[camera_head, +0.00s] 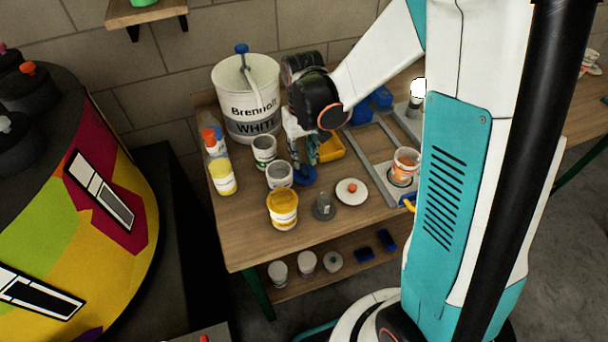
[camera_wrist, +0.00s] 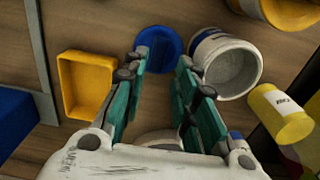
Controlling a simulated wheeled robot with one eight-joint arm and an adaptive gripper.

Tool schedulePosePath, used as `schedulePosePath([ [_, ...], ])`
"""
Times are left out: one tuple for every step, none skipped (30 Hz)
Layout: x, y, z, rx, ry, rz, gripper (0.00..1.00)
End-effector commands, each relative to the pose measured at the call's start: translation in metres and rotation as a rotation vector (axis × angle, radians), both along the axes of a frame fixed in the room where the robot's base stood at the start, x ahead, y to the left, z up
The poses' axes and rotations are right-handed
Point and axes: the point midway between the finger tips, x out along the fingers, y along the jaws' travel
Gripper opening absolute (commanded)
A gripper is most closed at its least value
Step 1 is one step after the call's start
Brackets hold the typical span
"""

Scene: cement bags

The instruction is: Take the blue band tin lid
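A round blue lid (camera_wrist: 158,46) lies flat on the wooden bench in the wrist view, beside an open tin with a blue band (camera_wrist: 225,65). The head view also shows the lid (camera_head: 304,176), partly covered by my gripper (camera_head: 303,158), and the grey-topped tin (camera_head: 280,175) to its left. In the wrist view my gripper (camera_wrist: 164,65) has its two green-padded fingers spread apart with nothing between them. The fingertips appear on either side of the lid's lower part. I cannot tell whether they touch it.
A yellow tray (camera_wrist: 87,84) lies left of the fingers in the wrist view. A yellow tin (camera_head: 283,210), another tin (camera_head: 264,152), a yellow bottle (camera_head: 222,178), a white bucket (camera_head: 248,100) and a white lid with an orange knob (camera_head: 351,192) crowd the bench.

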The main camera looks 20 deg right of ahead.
Motion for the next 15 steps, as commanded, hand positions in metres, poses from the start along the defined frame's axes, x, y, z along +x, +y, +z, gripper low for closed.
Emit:
schedulePosePath([
  [0.0,0.0,-0.002,0.0,0.0,0.0,0.27],
  [0.0,0.0,-0.003,0.0,0.0,0.0,0.27],
  [0.0,0.0,-0.005,0.0,0.0,0.0,0.27],
  [0.0,-0.001,-0.007,0.0,0.0,0.0,0.27],
  [0.0,-0.001,-0.01,0.0,0.0,0.0,0.27],
  [0.0,-0.001,-0.014,0.0,0.0,0.0,0.27],
  [0.0,-0.002,-0.018,0.0,0.0,0.0,0.27],
  [-0.001,-0.002,-0.023,0.0,0.0,-0.001,0.27],
  [-0.001,-0.003,-0.029,0.0,0.0,-0.001,0.27],
  [-0.001,-0.003,-0.034,0.0,0.0,-0.001,0.27],
  [-0.001,-0.003,-0.039,0.0,0.0,0.0,0.27],
  [-0.001,-0.003,-0.044,0.0,0.0,0.0,0.27],
  [-0.001,-0.003,-0.048,0.0,0.0,0.0,0.27],
  [-0.001,-0.003,-0.05,0.0,0.0,0.0,0.27],
  [-0.001,-0.003,-0.053,0.0,0.0,0.0,0.27],
])
